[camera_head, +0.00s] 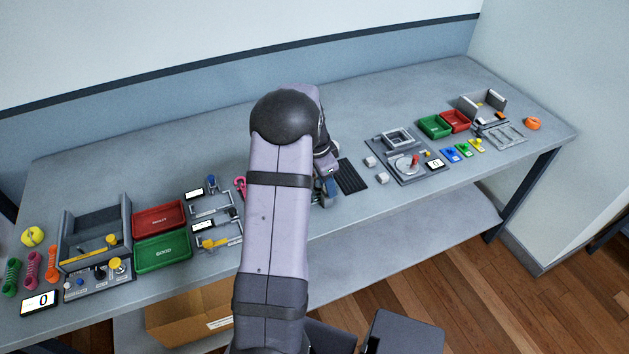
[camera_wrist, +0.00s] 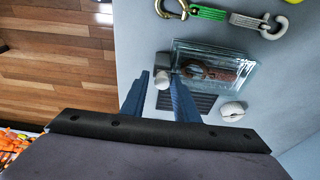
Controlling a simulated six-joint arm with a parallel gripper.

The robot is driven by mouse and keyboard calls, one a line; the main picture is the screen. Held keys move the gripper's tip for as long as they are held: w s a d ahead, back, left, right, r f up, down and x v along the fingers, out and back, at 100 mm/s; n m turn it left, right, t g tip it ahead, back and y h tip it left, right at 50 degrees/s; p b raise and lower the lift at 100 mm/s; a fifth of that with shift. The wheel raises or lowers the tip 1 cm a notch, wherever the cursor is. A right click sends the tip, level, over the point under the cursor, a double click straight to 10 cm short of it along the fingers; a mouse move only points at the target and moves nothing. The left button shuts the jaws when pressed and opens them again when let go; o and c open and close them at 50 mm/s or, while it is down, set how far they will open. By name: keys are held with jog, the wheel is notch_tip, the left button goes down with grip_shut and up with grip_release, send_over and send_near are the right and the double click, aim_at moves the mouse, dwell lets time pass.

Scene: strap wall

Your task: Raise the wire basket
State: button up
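No wire basket can be made out for certain in either view. In the wrist view a clear, glass-like rectangular container (camera_wrist: 238,72) with a brown ring-shaped thing inside lies just beyond my fingers. My gripper (camera_wrist: 161,78) shows there with its two blue fingers apart, and nothing is clearly held between them. A strap with a green section (camera_wrist: 208,13) and metal hooks lies beyond the container. In the head view my gripper (camera_head: 326,191) is low over the bench, partly hidden by my arm.
A black slotted mat (camera_head: 352,176) lies right of my gripper on the grey bench (camera_head: 300,222). Further right are a grey device with a square frame (camera_head: 397,139) and green (camera_head: 434,126) and red trays. Red (camera_head: 160,217) and green trays and a grey box stand left.

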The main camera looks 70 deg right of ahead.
jog(key=shift+a+f, duration=0.25)
jog(key=shift+f, duration=0.1)
jog(key=shift+w+d+r+p, duration=0.15)
jog(key=shift+r+p, duration=0.25)
jog(key=shift+r, duration=0.1)
jog(key=shift+w+d+r+p, duration=0.1)
jog(key=shift+d+r+p, duration=0.05)
jog(key=shift+r+p, duration=0.3)
jog(key=shift+s+d+p+v, duration=0.15)
jog(key=shift+p+v, duration=0.45)
jog(key=shift+v, duration=0.45)
jog(key=shift+s+d+p+v, duration=0.15)
jog(key=shift+p+v, duration=0.45)
jog(key=shift+v, duration=0.4)
jog(key=shift+s+r, duration=0.1)
jog(key=shift+r, duration=0.1)
jog(key=shift+c, duration=0.6)
jog(key=c, duration=0.5)
jog(key=shift+r, duration=0.2)
jog(key=shift+c, duration=0.2)
jog(key=p+v, duration=0.2)
jog(key=v, duration=0.1)
jog(key=d+p+v, duration=0.1)
jog(key=p+v, duration=0.1)
jog(key=shift+s+r, duration=0.35)
